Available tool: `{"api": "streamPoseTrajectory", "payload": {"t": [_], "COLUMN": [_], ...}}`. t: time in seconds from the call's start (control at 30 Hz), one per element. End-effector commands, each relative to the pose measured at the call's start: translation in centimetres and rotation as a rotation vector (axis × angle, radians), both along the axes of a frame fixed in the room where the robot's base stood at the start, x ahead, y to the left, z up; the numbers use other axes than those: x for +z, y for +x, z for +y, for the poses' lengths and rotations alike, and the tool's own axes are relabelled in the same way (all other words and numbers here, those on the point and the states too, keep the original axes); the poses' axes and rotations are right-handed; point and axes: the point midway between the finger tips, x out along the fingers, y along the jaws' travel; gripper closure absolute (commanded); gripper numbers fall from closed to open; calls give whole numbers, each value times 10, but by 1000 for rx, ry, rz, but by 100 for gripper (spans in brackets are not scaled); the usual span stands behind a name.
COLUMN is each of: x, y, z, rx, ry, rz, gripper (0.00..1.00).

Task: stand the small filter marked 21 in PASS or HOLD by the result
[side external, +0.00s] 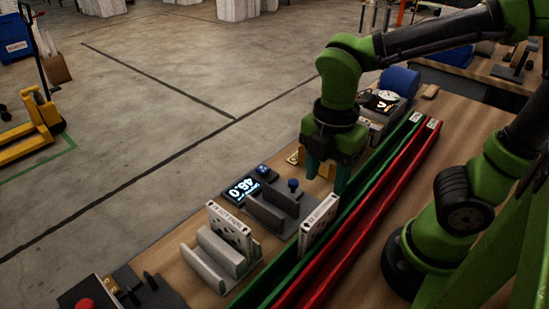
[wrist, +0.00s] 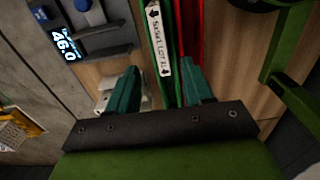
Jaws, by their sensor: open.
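A thin white filter (side external: 318,223) stands on edge at the green channel, below my gripper in the side view. Its top edge shows in the wrist view (wrist: 159,50), with green on both sides and small print that seems to end in 21. My gripper (side external: 326,182) is open and empty, its teal fingers pointing down, up the channel from this filter. In the wrist view the filter lies ahead, between the lines of my fingers (wrist: 162,72). The long green channel (side external: 362,204) and red channel (side external: 385,210) run side by side; their end labels are unreadable.
Another white filter (side external: 231,229) stands in a grey slotted rack (side external: 207,262). A dark slotted fixture (side external: 264,213) with a blue knob (side external: 293,184) sits beside a display (side external: 243,190) reading 46.0. A machine with a blue drum (side external: 400,82) stands behind my gripper.

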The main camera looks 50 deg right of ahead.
Motion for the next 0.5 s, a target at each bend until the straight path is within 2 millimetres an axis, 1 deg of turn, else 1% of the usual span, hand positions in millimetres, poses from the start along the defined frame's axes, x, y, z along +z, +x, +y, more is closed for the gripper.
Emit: {"api": "streamPoseTrajectory", "payload": {"t": [0.07, 0.17, 0.27, 0.4, 0.5], "x": [5, 10, 18, 32, 42], "y": [1, 3, 7, 15, 19], "z": [-1, -6, -14, -29, -40], "rx": [-38, -199, -497, -1008, -1336], "ry": [9, 47, 130, 306, 447], "rz": [-12, -52, -120, -209, -244], "gripper": [49, 49, 49, 49, 49]}}
